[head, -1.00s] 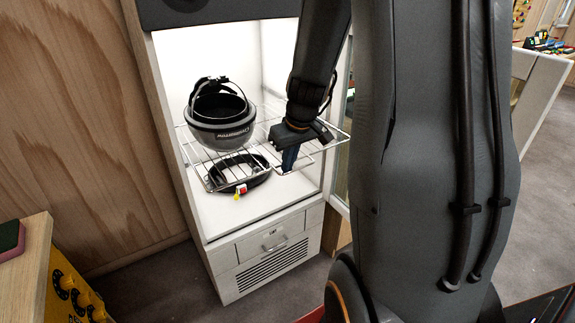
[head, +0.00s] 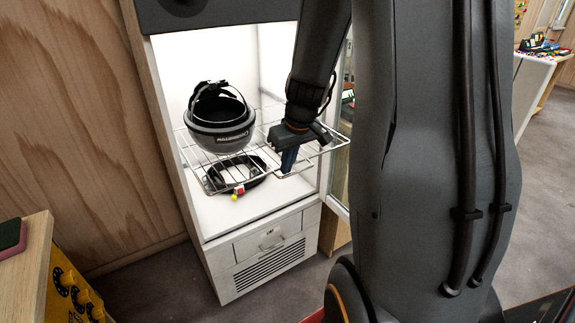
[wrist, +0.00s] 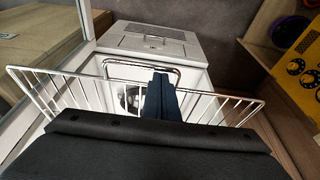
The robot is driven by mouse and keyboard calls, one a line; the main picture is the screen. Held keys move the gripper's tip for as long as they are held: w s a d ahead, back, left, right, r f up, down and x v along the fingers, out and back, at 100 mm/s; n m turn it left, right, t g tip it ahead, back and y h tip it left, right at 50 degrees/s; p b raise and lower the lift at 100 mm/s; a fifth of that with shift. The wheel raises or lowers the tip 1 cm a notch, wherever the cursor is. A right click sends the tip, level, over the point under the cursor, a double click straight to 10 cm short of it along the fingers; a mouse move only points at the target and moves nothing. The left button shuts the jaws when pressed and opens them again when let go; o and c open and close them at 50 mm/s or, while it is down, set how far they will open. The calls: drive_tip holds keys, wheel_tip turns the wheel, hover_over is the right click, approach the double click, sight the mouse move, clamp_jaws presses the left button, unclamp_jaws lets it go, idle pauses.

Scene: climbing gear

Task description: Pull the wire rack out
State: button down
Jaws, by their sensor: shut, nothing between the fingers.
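The wire rack (head: 213,188) is inside the white lit cabinet, with its front edge sticking out of the opening. A grey helmet (head: 221,131) sits on it. My gripper (head: 287,168) is at the rack's front right, pointing down, with its blue fingers shut and nothing between them. In the wrist view the shut fingers (wrist: 161,98) stand at the looped front handle of the rack (wrist: 112,60), overlapping the bar. I cannot tell whether they touch it. My gripper's body hides part of the rack.
A dark ring-shaped item (head: 240,174) with a red and yellow tag lies on the cabinet floor (head: 212,228) under the rack. The cabinet door (head: 339,150) stands open at the right. Floor in front is clear.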

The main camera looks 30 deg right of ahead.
drive_tip(key=p+v, duration=0.7)
drive_tip(key=v, duration=0.2)
drive_tip(key=s+a+f+g+b, duration=0.1)
drive_tip(key=s+a+f+g, duration=0.1)
drive_tip(key=s+a, duration=1.1)
drive_tip(key=a, duration=0.2)
drive_tip(key=shift+a+m, duration=0.3)
drive_tip(key=shift+a, duration=0.05)
